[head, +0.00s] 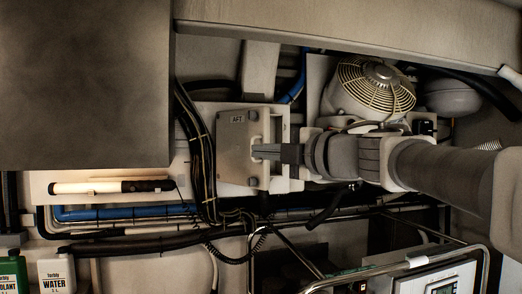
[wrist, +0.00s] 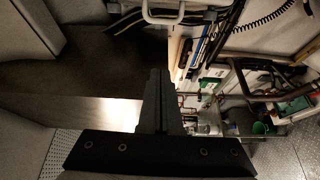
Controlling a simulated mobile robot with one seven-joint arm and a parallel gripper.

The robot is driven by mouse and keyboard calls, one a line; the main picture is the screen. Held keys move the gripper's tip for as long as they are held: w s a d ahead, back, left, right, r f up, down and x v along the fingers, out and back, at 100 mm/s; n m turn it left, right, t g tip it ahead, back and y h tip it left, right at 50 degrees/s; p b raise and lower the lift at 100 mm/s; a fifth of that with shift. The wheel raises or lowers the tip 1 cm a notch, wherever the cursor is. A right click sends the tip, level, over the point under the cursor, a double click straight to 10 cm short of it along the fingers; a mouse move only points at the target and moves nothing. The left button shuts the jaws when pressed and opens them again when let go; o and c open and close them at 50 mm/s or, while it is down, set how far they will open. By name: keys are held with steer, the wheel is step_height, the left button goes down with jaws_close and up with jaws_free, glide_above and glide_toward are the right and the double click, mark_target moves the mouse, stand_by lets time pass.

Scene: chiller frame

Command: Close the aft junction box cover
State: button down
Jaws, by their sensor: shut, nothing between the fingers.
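The aft junction box cover (head: 233,160) is a light grey plate labelled "AFT" in the head view, left of my arm. A paler frame, the junction box (head: 280,122), shows along its right side with a gap between, so the cover looks ajar; the exact angle is hard to tell. My gripper (head: 256,152) is shut and empty, its tips overlapping the cover's right edge near a pale handle. Whether they touch is unclear. In the wrist view the closed fingers (wrist: 158,72) point up toward a pale loop handle (wrist: 165,17). My gripper hides part of the box.
Black cables (head: 198,150) hang just left of the cover. A large grey cabinet (head: 85,80) fills the upper left. A caged fan (head: 375,88) sits right, above my arm. A lamp tube (head: 110,187), blue pipe (head: 120,212) and metal rail (head: 400,265) lie below.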

steer(key=w+a, duration=0.1)
steer(key=w, duration=0.7)
steer(key=shift+a+p, duration=0.4)
steer(key=shift+d, duration=0.15)
